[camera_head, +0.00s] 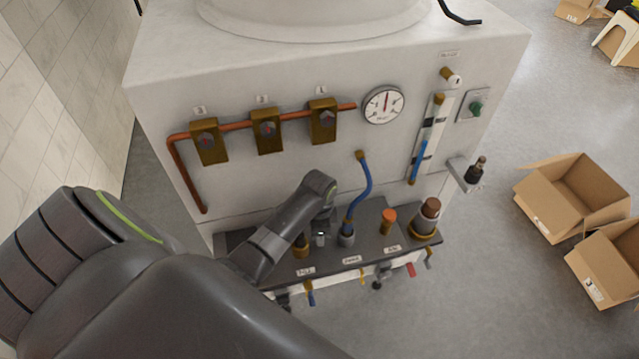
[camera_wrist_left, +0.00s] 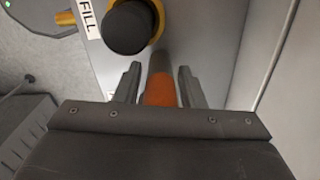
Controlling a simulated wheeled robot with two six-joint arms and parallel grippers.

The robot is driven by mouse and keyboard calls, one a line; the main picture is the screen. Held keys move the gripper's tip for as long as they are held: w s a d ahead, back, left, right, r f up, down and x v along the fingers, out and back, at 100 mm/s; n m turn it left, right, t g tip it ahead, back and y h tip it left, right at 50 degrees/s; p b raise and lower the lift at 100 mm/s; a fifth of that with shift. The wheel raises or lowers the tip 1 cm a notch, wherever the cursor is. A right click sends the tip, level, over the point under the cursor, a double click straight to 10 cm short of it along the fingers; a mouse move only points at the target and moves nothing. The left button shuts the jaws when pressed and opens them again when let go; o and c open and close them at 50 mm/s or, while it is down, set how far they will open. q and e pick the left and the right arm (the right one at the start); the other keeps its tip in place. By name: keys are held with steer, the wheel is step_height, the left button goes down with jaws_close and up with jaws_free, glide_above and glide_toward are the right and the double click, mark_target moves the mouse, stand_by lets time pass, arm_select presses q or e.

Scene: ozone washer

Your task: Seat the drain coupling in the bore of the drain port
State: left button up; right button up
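In the head view my left arm reaches over the dark shelf (camera_head: 375,222) on the washer's front. My left gripper (camera_head: 319,232) points down there, mostly hidden by its wrist. In the left wrist view its two fingers (camera_wrist_left: 159,84) stand apart on either side of an orange-banded cylinder (camera_wrist_left: 160,92), with narrow gaps visible; contact lower down is hidden. I cannot tell whether this cylinder is the drain coupling. A black cap in a yellow ring (camera_wrist_left: 158,18) lies just beyond, beside the FILL label (camera_wrist_left: 88,18). The drain port cannot be identified surely. My right gripper is not in view.
A blue hose (camera_head: 364,182) drops to a grey fitting (camera_head: 347,239) beside my gripper. An orange-topped post (camera_head: 388,217) and a brown-capped fitting (camera_head: 430,210) stand further right. Valve handles (camera_head: 410,269) hang below the shelf. Open boxes (camera_head: 570,199) lie on the floor at right.

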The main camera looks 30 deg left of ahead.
arm_select(q)
jaws_close()
